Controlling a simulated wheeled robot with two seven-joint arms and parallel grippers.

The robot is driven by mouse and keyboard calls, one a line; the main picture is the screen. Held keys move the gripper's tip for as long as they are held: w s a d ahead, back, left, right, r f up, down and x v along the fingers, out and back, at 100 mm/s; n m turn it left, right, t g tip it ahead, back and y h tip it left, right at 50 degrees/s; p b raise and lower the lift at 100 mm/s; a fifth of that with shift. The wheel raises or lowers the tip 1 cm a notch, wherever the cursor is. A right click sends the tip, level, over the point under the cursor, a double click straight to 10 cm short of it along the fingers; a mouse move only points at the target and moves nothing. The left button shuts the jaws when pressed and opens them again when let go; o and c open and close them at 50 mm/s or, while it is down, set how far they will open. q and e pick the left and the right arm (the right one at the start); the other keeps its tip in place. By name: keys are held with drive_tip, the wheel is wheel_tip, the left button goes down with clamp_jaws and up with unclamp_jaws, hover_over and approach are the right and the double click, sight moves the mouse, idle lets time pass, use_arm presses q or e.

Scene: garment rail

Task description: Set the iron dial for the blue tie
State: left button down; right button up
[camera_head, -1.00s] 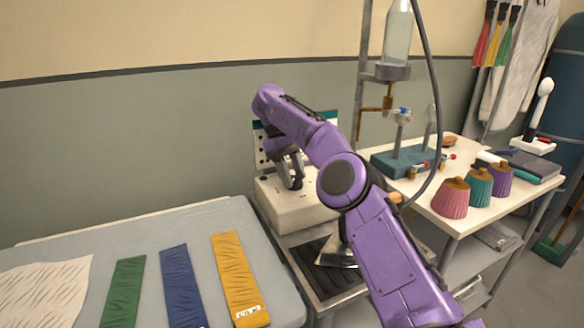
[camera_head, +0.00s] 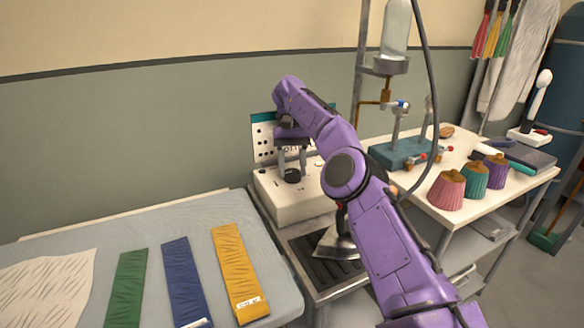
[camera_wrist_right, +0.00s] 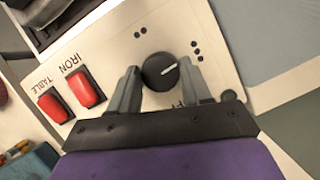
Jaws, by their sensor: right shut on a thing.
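The iron dial (camera_wrist_right: 158,70) is a round black knob with a white pointer line on the cream control box (camera_head: 268,200). In the right wrist view the line points right and slightly up, towards a group of dots. My right gripper (camera_head: 292,170) reaches down to the box; its two grey fingers (camera_wrist_right: 158,88) are shut on the dial's sides. The blue tie (camera_head: 184,280) lies flat on the grey ironing table, between the green tie (camera_head: 127,285) and the yellow tie (camera_head: 236,270). The iron (camera_head: 338,246) rests on a dark ribbed plate, partly behind my arm. My left gripper is out of view.
Red IRON (camera_wrist_right: 86,88) and TABLE (camera_wrist_right: 57,109) switches sit beside the dial. A pale cloth (camera_head: 45,285) lies on the ironing table (camera_head: 120,232). A side table holds pink, teal and purple fluted pieces (camera_head: 447,190). A hose hangs near my arm.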

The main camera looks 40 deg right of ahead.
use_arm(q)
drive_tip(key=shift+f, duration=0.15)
use_arm(e)
drive_tip(key=shift+f+m, duration=0.2)
drive_tip(key=shift+m, duration=0.2)
drive_tip(key=o, duration=1)
drive_tip(key=shift+r, duration=0.1)
drive_tip(key=shift+r, duration=0.1)
